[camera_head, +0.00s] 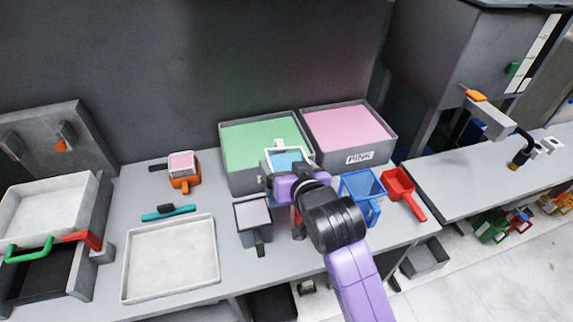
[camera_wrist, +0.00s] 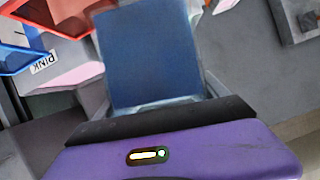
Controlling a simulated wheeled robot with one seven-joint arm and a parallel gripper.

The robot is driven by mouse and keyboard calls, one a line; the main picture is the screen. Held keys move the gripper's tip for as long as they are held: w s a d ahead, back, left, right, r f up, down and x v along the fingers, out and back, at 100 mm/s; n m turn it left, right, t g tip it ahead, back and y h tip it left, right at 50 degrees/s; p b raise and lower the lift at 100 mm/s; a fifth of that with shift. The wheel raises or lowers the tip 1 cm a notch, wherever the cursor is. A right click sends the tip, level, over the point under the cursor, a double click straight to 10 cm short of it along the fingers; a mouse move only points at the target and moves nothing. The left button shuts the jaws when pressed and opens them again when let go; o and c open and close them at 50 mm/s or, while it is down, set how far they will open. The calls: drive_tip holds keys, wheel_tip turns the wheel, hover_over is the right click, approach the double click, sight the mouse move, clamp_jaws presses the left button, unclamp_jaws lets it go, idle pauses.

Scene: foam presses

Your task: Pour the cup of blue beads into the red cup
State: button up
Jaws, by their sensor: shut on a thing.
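My gripper (camera_head: 285,176) is shut on a clear-walled cup of blue beads (camera_head: 287,158), held in front of the green bin. In the wrist view the blue beads (camera_wrist: 153,55) fill the cup's opening, just beyond my purple gripper body. The beads are inside the cup, and none are seen falling. A red cup with a handle (camera_head: 398,184) stands at the right of the bench, right of a blue cup and apart from my gripper. A red sliver (camera_head: 297,222) shows beside my arm; most of it is hidden and I cannot tell what it is.
A green-filled bin (camera_head: 228,181) and a pink-filled bin (camera_head: 392,157) stand at the back. A blue cup (camera_head: 361,199) is right of my arm. A grey cup (camera_head: 253,214), an orange cup (camera_head: 184,184) and a white tray (camera_head: 127,292) are left.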

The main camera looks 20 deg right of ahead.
sight(281, 167)
drive_tip(key=shift+a+f+m+y+b, duration=0.15)
drive_tip(key=shift+f+m+y+b, duration=0.15)
drive_tip(key=shift+m+b, duration=0.35)
drive_tip(key=shift+a+m+y+b, duration=0.1)
drive_tip(key=shift+m+y+b, duration=0.8)
drive_tip(key=shift+m+b, duration=0.5)
drive_tip(key=shift+f+m+t+y+b, duration=0.1)
drive_tip(key=shift+m+t+y+b, duration=0.3)
drive_tip(key=shift+b, duration=0.75)
drive_tip(key=shift+d+f+m+t+y+b, duration=0.2)
drive_tip(key=shift+f+m+y+b, duration=0.2)
drive_tip(key=shift+m+b, duration=0.75)
drive_tip(key=shift+d+f+m+t+y+b, duration=0.2)
drive_tip(key=shift+f+m+y+b, duration=0.25)
drive_tip(key=shift+b, duration=1.2)
drive_tip(key=shift+r, duration=0.1)
drive_tip(key=shift+d+f+m+b, duration=0.1)
drive_tip(key=shift+f+m+b, duration=0.15)
drive_tip(key=shift+m+b, duration=0.1)
drive_tip(key=shift+d+f+m+t+y+b, duration=0.15)
drive_tip(key=shift+f+m+t+y+b, duration=0.2)
drive_tip(key=shift+m+b, duration=0.2)
drive_tip(key=shift+r+p, duration=0.25)
drive_tip(key=shift+p, duration=0.3)
